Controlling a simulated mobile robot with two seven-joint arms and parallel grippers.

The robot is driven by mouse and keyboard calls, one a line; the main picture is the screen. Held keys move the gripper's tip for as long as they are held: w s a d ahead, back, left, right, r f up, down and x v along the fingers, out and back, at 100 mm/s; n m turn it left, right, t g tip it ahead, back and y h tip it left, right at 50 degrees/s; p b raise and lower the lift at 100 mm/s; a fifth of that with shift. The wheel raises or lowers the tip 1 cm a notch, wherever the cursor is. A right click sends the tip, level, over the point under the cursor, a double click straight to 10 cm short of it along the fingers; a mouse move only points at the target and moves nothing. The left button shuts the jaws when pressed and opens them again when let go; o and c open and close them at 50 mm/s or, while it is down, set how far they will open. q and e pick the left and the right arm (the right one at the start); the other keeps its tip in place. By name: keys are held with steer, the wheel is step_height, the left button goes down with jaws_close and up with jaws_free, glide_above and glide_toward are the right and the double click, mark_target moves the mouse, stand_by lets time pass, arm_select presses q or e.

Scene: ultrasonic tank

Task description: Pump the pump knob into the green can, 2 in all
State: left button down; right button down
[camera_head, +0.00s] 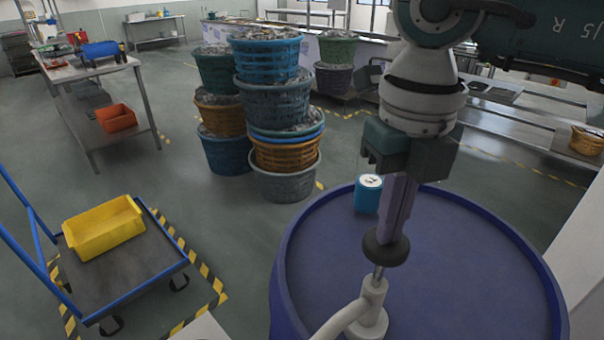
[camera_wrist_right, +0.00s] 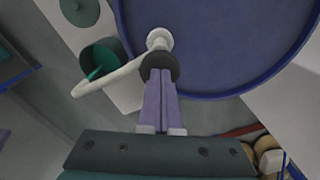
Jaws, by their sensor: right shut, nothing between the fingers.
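The pump knob (camera_head: 386,250) is a dark round disc on a metal rod above the white pump body (camera_head: 372,311), which stands on the blue drum (camera_head: 450,285). My right gripper (camera_head: 393,237) is shut and empty. Its purple fingers point down, with the tips at the knob's top; I cannot tell whether they press on it. In the right wrist view the fingertips (camera_wrist_right: 159,77) overlap the knob (camera_wrist_right: 160,66). The white spout (camera_wrist_right: 108,80) runs left past the open green can (camera_wrist_right: 101,60). My left gripper is not in view.
A small blue can (camera_head: 368,195) stands on the drum top behind the pump. Stacked baskets (camera_head: 275,95) stand beyond the drum. A cart (camera_head: 125,265) with a yellow bin (camera_head: 103,228) is at the left. Open floor lies between them.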

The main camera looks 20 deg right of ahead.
steer(key=shift+f+b, duration=1.5)
steer(key=shift+f, duration=0.4)
steer(key=shift+r, duration=0.15)
steer(key=shift+r+p, duration=2.6)
steer(key=shift+r, duration=0.6)
step_height(320, 180, up, 6)
steer(key=p, duration=0.4)
